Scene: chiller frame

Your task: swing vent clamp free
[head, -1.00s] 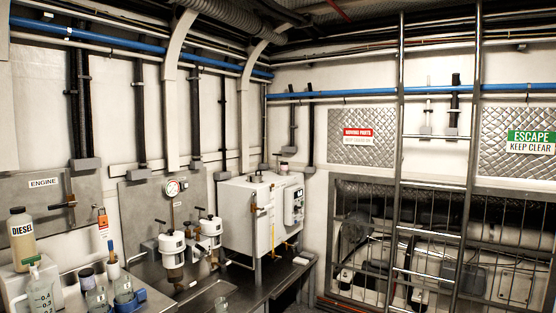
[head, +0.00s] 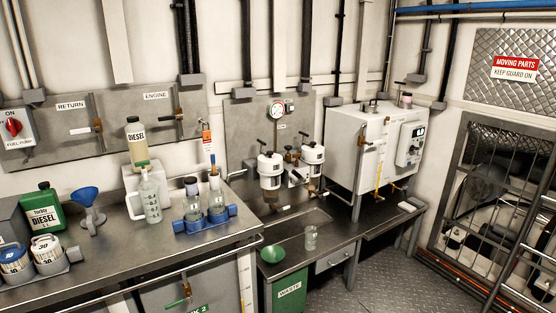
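I cannot pick out a vent clamp for certain at this size. A white box-shaped tank (head: 345,140) stands on the metal bench right of centre, with small fittings (head: 371,106) on its top. A brownish lever-like part (head: 364,137) is on its front, and a grey control panel (head: 411,144) is on its right side. Left of it, two white filter housings (head: 270,168) with dark T-handles hang before a grey back plate with a round gauge (head: 277,111). Neither of my grippers is in view.
The left bench (head: 120,258) holds bottles, a blue rack (head: 205,219), a blue funnel (head: 88,206) and a green diesel can (head: 43,207). A green waste bin (head: 290,291) stands below. A barred guard frame (head: 456,170) is at right. Floor (head: 395,290) shows clear at front right.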

